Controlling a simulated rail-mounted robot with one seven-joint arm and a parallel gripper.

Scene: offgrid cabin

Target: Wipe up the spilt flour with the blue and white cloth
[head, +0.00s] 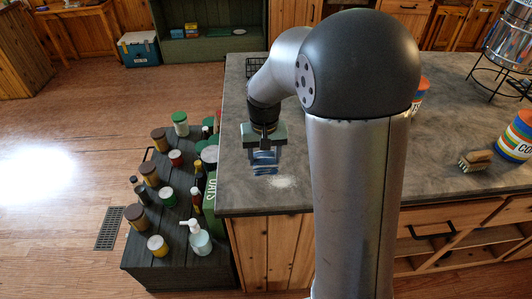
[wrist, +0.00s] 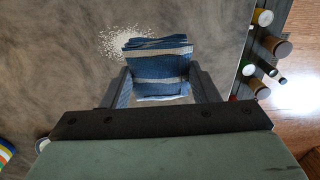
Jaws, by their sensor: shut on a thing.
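The blue and white cloth (head: 264,162) is a folded, striped pad low over the counter near its left end. In the wrist view the cloth (wrist: 158,62) sits between the two fingers of my gripper (wrist: 162,86), which is shut on it. The spilt flour (head: 283,182) is a small white patch on the grey counter, just in front and to the right of the cloth in the head view. In the wrist view the flour (wrist: 125,42) lies beyond the cloth and to its left, partly hidden by it. I cannot tell whether the cloth touches the counter.
A dark crate-like stand (head: 170,262) with several bottles and jars is left of the counter (head: 236,190), below its edge. A brush (head: 475,160) and a striped can (head: 515,137) stand at the right. The counter around the flour is clear.

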